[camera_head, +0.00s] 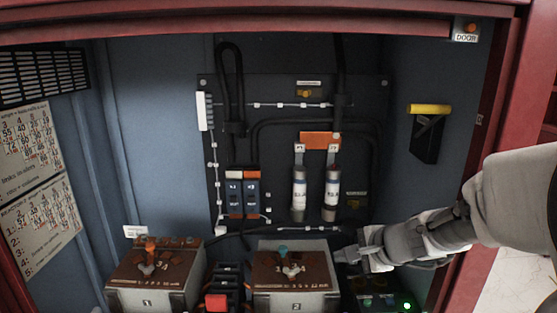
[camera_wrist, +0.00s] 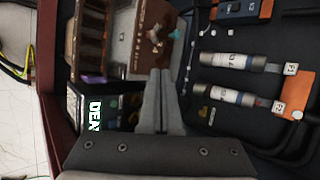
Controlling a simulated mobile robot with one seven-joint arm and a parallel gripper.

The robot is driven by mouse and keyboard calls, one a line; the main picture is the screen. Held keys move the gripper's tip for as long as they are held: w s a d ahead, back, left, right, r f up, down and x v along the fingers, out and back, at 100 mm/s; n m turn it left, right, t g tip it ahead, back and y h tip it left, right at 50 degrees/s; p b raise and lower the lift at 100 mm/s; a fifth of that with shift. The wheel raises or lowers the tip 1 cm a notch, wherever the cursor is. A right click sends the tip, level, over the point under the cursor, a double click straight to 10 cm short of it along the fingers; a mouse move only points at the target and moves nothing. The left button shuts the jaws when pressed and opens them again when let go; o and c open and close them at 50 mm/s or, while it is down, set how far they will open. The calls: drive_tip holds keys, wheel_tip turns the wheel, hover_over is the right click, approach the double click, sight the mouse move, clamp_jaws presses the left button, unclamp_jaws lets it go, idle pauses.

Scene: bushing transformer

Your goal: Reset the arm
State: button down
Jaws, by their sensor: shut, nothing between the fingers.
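My gripper (camera_head: 368,248) reaches in from the right side of the cabinet in the head view, in front of the lower right of the back panel. Its fingers (camera_wrist: 161,100) are pressed together and empty in the wrist view. In the head view the fingertips are just right of the transformer box marked 2 (camera_head: 291,300), above a dark device with a green light (camera_head: 407,306). In the wrist view a dark device with a lit green display (camera_wrist: 95,113) is left of the fingers. I cannot tell whether the fingertips touch anything.
Two fuses (camera_head: 299,193) with an orange block (camera_head: 320,140) stand on the back panel, left of my arm. Box 1 (camera_head: 147,301) is at lower left, with a red button (camera_head: 216,302) beside it. A yellow-handled holder (camera_head: 429,109) and the red cabinet frame (camera_head: 503,120) are at right.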

drive_tip(key=s+a+r+n+g+p, duration=0.25)
drive_tip(key=s+a+r+n, duration=0.25)
drive_tip(key=s+r+n, duration=0.6)
drive_tip(key=s+d+n+h+p, duration=0.1)
drive_tip(key=s+d+n+h, duration=0.1)
drive_tip(key=s, duration=0.4)
drive_tip(key=s+d+r+n+h+p, duration=0.1)
drive_tip(key=s+d+n+h+p, duration=0.1)
drive_tip(key=s, duration=0.4)
drive_tip(key=shift+d+r+h+p, duration=0.25)
drive_tip(key=shift+d+h+p, duration=0.05)
drive_tip(key=shift+h, duration=0.1)
